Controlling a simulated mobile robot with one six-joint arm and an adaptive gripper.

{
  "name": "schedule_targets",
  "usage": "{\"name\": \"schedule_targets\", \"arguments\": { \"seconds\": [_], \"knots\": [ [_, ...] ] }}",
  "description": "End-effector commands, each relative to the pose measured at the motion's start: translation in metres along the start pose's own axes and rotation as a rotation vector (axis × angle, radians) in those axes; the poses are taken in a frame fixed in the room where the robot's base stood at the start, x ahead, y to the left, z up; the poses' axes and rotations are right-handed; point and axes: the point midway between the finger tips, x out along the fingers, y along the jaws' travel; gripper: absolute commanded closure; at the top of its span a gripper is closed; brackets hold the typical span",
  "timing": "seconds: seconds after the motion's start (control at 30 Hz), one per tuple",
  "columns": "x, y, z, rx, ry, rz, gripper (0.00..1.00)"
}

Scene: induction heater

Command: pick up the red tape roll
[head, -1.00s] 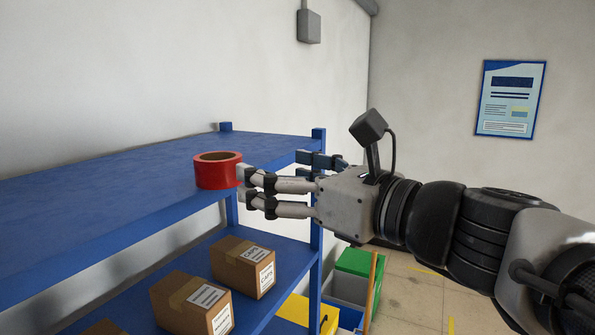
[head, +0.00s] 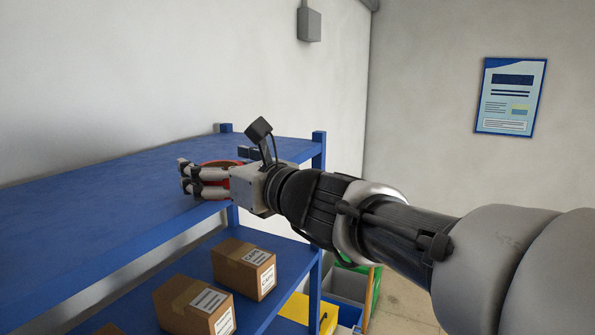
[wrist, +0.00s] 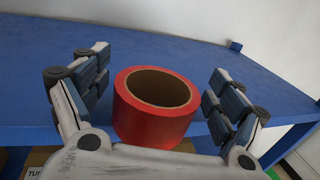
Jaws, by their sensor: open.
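The red tape roll (wrist: 155,122) stands on the blue top shelf, its round hole with the brown core facing up. In the wrist view it sits between the two open fingers of my gripper (wrist: 158,88), with a gap on each side. In the head view my gripper (head: 187,177) reaches across the roll, and its fingers hide most of it. Only red parts of the roll (head: 222,163) show behind and around the fingers.
The blue shelf (head: 90,197) is bare to the left of the roll. Cardboard boxes (head: 244,269) stand on the lower shelf. A blue corner post (head: 318,150) rises at the shelf's right end. A yellow bin (head: 322,312) sits low by the post.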

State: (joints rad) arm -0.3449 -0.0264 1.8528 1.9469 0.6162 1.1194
Motion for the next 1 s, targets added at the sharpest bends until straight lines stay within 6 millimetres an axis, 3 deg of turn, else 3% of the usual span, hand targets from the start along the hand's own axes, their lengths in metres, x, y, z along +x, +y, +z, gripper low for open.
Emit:
{"name": "schedule_targets", "arguments": {
  "seconds": [0.27,1.0],
  "knots": [
    [0.0031,0.0005,0.0001,0.000,-0.001,0.000,0.13],
    [0.0028,0.0003,0.0003,0.000,-0.001,0.000,0.62]
  ]
}}
